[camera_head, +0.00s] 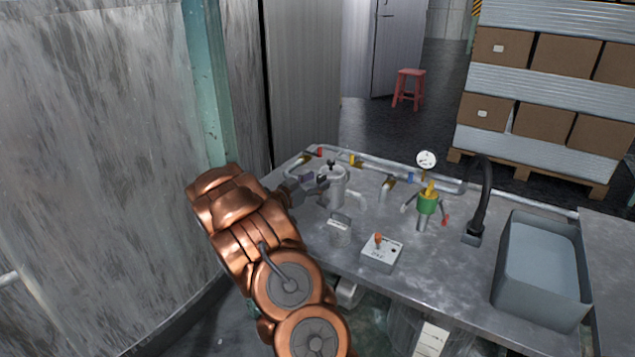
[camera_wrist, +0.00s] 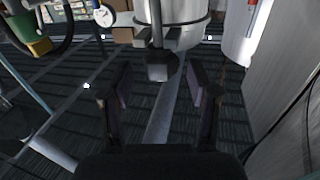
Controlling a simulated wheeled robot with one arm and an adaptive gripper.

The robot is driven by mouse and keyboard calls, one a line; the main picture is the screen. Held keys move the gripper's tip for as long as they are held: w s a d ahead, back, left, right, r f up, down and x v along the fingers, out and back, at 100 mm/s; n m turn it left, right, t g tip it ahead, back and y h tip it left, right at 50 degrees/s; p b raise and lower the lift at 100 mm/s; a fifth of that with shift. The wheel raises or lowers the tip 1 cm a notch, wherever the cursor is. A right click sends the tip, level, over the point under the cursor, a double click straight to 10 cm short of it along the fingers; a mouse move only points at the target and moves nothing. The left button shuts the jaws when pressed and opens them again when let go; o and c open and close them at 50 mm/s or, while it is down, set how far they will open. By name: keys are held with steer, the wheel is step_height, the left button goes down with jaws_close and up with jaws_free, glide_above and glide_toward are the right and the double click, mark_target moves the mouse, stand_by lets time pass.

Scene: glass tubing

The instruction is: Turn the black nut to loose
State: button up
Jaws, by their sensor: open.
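My gripper (camera_head: 318,183) is open beside a grey upright vessel (camera_head: 336,192) at the left end of the metal bench. In the wrist view its two fingers (camera_wrist: 160,82) stand apart, with clear space between them. A dark, blocky piece that looks like the black nut (camera_wrist: 160,67) hangs on a stem in front of the pale vessel. It lies in line with the gap, near the fingertips. I cannot tell whether it is between them or just beyond. In the head view a small black fitting (camera_head: 331,165) shows on the vessel's top; I cannot tell if it is the same piece.
Pipes with coloured valves run along the bench's back, with a round gauge (camera_head: 426,159) and a green fitting (camera_head: 428,204). A switch box (camera_head: 382,253) sits near the front edge. A black tap (camera_head: 482,200) and sink (camera_head: 542,268) are right. A wall stands close left.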

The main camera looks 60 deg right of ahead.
steer(key=shift+d, duration=0.4)
steer(key=shift+c, duration=0.2)
jaws_close()
